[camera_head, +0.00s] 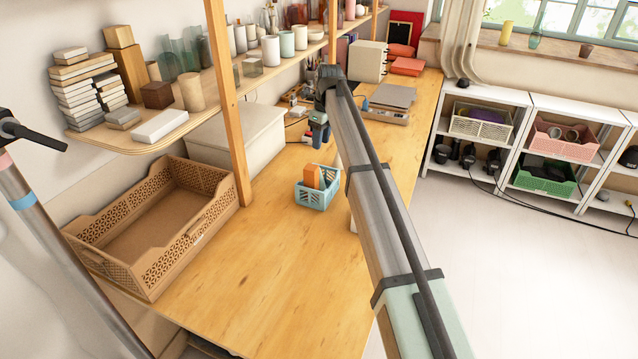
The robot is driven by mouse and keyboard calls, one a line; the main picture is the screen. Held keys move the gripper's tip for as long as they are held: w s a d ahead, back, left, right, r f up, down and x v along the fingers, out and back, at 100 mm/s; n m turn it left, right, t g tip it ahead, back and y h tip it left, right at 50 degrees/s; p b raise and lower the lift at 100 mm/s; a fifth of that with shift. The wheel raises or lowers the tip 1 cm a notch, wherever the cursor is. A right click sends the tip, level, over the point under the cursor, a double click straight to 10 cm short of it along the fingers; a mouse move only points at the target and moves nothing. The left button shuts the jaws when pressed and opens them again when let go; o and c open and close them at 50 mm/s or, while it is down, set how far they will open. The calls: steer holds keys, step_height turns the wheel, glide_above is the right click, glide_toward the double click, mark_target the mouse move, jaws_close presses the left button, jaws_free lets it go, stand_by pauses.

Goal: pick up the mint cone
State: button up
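I cannot make out a mint cone in the head view. My gripper (318,133) is at the far end of my long arm, over the back part of the wooden table (270,270). It is small and seen from behind, so I cannot tell whether it is open or shut, or whether it holds anything. A pale sliver (352,224) shows beside my arm on the table; the arm hides most of it and I cannot tell what it is.
A light blue basket (316,199) holding an orange block (312,176) stands mid-table. A large tan crate (150,270) is at left, under a shelf (170,125) of blocks and cups. Small items crowd the table's back. The front of the table is clear.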

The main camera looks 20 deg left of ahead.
steer(key=f, duration=0.7)
steer(key=shift+w+a+f, duration=0.15)
steer(key=shift+a+f, duration=0.05)
steer(key=shift+a, duration=0.15)
steer(key=shift+w+a+f, duration=0.1)
steer(key=shift+f, duration=1.25)
steer(key=shift+w+a+f, duration=0.1)
steer(key=shift+f, duration=1.2)
steer(key=shift+c, duration=0.2)
jaws_close()
